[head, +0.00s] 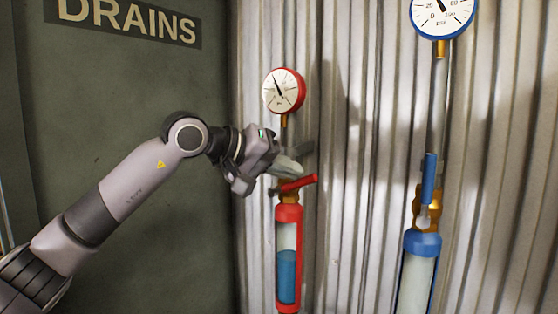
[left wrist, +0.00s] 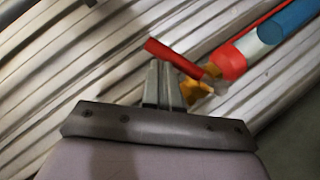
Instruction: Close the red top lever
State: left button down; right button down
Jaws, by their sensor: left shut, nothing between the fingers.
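The red top lever (head: 298,184) sits on a brass valve on top of the red-capped sight tube (head: 288,213). In the head view it lies nearly level, tilted up slightly to the right. My left gripper (head: 288,166) is shut and empty, its fingertips just above and beside the lever. In the left wrist view the shut fingers (left wrist: 164,84) are close beside the red lever (left wrist: 176,58) and the brass valve (left wrist: 196,86); I cannot tell whether they touch. The valve is partly hidden behind the lever and fingers. My right gripper is not in view.
A red gauge (head: 284,91) stands above the red valve. To the right are a blue lever (head: 429,178), upright, a blue-capped tube (head: 421,243) and a blue gauge (head: 443,15). Corrugated metal wall (head: 350,230) is behind. A dark green panel marked DRAINS (head: 130,20) is at left.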

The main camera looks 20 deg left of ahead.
aim_at(298, 185)
pick_arm(q)
jog(key=shift+s+d+f+m+y+b, duration=0.1)
jog(key=shift+d+f+m+y+b, duration=0.2)
jog(key=shift+d+f, duration=0.65)
jog(key=shift+d+f+m+y, duration=0.15)
jog(key=shift+f+m+y, duration=0.15)
jog(key=shift+f+y, duration=0.1)
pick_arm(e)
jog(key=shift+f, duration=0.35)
